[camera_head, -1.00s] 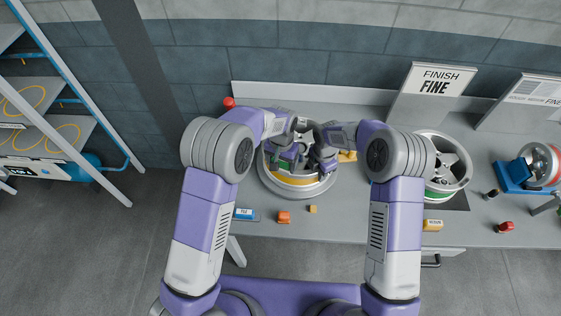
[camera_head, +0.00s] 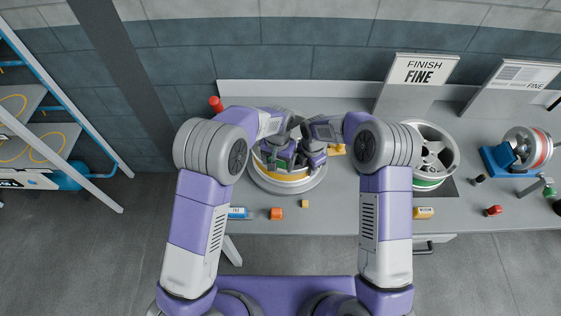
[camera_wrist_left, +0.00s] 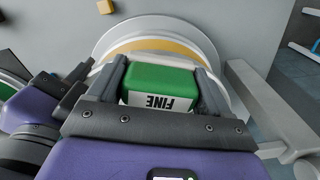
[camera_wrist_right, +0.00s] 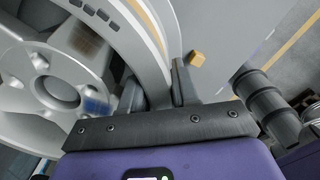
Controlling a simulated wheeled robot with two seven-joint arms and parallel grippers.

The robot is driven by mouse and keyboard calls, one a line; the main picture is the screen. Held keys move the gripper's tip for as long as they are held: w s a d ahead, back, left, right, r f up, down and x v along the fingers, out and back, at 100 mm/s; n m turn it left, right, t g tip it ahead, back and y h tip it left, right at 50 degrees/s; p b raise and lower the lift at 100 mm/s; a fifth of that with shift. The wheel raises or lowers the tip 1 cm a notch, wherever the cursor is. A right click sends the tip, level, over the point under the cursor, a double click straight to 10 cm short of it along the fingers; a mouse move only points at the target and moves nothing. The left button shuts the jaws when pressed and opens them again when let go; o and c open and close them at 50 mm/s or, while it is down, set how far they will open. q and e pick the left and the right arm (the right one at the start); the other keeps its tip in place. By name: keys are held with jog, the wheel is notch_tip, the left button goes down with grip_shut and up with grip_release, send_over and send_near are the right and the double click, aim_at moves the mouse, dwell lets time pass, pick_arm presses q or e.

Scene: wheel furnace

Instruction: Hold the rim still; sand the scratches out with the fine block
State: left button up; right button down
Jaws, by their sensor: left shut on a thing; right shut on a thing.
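The silver wheel rim (camera_head: 318,180) with a yellow band lies on the bench in front of me, partly hidden by my arms. My left gripper (camera_wrist_left: 160,78) is shut on the green block marked FINE (camera_wrist_left: 160,78) and holds it at the rim's edge (camera_wrist_left: 215,35). My right gripper (camera_wrist_right: 155,90) is shut on the rim's wall; its spokes (camera_wrist_right: 60,90) show in the right wrist view. A brownish patch and a bluish patch show on the rim there; I cannot tell if they are scratches. In the head view both grippers sit close together over the rim.
A blue holder (camera_head: 505,162) is farther right. An orange block (camera_head: 277,214), a small yellow cube (camera_head: 305,204) and a yellow block (camera_head: 424,213) lie along the front edge.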

pick_arm(q)
jog(key=shift+w+a, duration=0.15)
jog(key=shift+a, duration=0.4)
pick_arm(e)
jog(key=shift+s+f, duration=0.2)
pick_arm(q)
jog(key=shift+r, duration=0.1)
jog(key=shift+r, duration=4.45)
jog(key=shift+d, duration=0.1)
pick_arm(e)
jog(key=c, duration=0.8)
grip_release()
jog(key=shift+w+r, duration=0.1)
jog(key=shift+o, duration=0.2)
jog(key=shift+r, duration=0.1)
